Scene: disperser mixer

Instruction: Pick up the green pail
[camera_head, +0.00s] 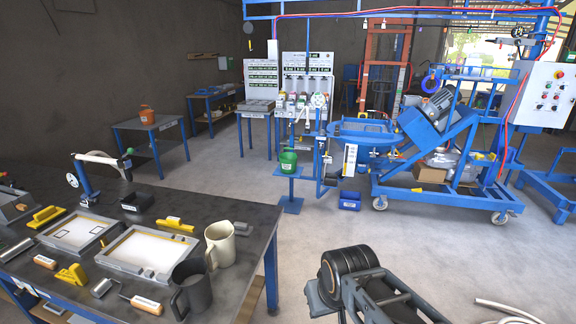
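The green pail (288,161) stands upright on a small blue pedestal stand (291,188) near the middle of the view, left of the blue mixer frame. Nothing touches it from above, and its front side is in clear sight. A dark jointed part, which looks like my own arm, shows at the bottom right, well in front of the pail and apart from it. No gripper fingers can be made out in this view.
A dark workbench (248,240) with trays, a cream jug (220,244) and a dark jug (191,287) fills the lower left. The floor (330,228) before the stand is clear.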

